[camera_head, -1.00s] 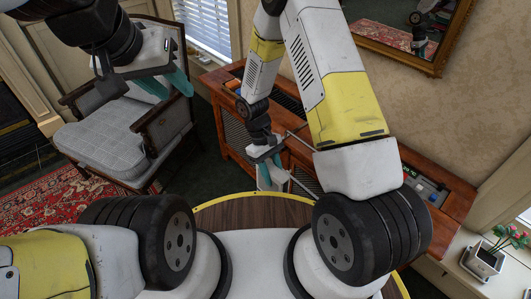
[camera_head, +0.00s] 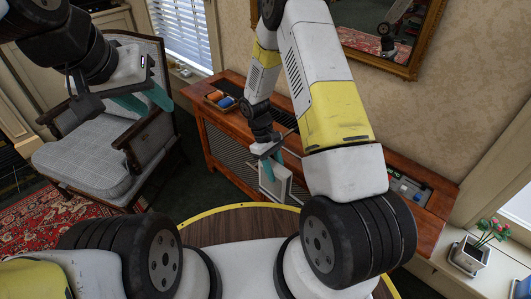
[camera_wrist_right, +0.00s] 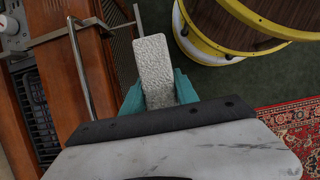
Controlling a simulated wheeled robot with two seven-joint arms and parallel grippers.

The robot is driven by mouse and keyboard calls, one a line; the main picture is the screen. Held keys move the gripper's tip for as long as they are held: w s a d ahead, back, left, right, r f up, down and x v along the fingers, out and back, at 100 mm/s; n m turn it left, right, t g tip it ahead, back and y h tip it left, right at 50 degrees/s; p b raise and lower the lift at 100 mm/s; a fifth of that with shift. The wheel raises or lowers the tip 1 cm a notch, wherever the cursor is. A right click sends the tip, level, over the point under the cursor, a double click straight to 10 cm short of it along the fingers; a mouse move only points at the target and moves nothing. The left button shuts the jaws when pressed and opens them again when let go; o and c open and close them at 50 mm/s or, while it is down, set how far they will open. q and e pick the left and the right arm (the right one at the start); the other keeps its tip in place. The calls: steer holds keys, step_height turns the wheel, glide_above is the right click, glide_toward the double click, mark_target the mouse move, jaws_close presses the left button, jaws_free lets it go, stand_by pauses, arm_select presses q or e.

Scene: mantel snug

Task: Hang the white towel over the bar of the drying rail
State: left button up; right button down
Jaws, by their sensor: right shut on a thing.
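The white towel (camera_head: 272,186) hangs from my right gripper (camera_head: 266,152), beside the front of the wooden cabinet. In the right wrist view the towel (camera_wrist_right: 152,62) is a pale, textured strip between the teal fingers of the right gripper (camera_wrist_right: 160,92), which are shut on it. The drying rail (camera_wrist_right: 80,70) shows there as a thin metal bar left of the towel, apart from it along most of its length. In the head view the rail is mostly hidden by my right arm. My left gripper (camera_head: 143,100) is empty, its teal fingers apart, in front of the armchair.
The wooden cabinet (camera_head: 225,135) runs along the wall, with a small tray (camera_head: 220,100) on top. A grey armchair (camera_head: 85,165) is at left. A potted plant (camera_head: 472,252) sits at right.

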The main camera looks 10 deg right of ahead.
steer(key=shift+w+d, duration=0.85)
steer(key=shift+d, duration=0.25)
steer(key=shift+f, duration=6.2)
steer(key=c, duration=0.9)
jaws_free()
steer(key=shift+o, duration=0.2)
steer(key=shift+r, duration=0.1)
